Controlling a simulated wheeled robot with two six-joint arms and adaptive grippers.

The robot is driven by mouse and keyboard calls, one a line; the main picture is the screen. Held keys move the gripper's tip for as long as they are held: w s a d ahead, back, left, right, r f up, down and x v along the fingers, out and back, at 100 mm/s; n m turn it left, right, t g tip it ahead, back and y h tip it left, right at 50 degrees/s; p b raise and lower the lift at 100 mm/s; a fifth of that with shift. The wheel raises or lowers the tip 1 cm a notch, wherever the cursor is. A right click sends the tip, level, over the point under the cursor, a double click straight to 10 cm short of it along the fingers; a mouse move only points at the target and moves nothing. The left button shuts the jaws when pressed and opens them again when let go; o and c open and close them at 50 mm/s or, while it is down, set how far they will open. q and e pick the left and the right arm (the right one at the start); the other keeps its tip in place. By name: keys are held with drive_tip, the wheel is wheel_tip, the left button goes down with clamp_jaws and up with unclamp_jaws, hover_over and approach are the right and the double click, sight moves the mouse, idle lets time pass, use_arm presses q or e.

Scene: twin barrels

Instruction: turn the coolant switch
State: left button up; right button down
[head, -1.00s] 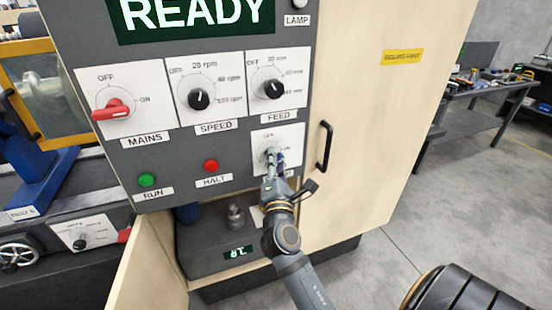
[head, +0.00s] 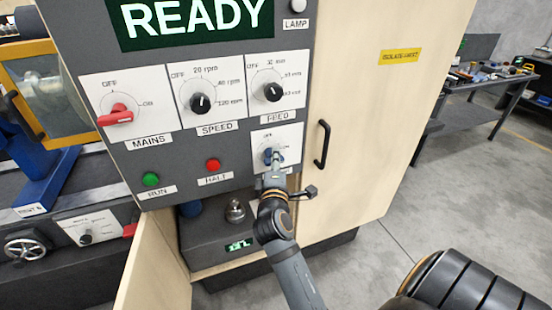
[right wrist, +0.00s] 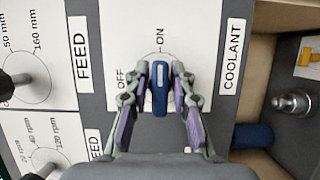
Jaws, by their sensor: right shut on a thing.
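The coolant switch (right wrist: 159,88) is a blue knob with a white line on a white plate, at the lower right of the grey panel. In the right wrist view its line stands upright and points toward the ON mark; OFF is to the left. My right gripper (right wrist: 159,76) has one finger on each side of the knob and is shut on it. In the head view the right gripper (head: 271,160) partly covers the switch plate (head: 290,136). My left gripper is not in view.
The mains (head: 115,115), speed (head: 200,103) and feed (head: 272,92) knobs sit above. A green button (head: 151,179) and a red button (head: 213,164) are to the left. A black door handle (head: 322,145) stands out close to the right of my right gripper. An open compartment lies below.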

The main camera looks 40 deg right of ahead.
drive_tip(key=shift+f, duration=0.1)
idle(0.3)
drive_tip(key=c, duration=1.3)
unclamp_jaws()
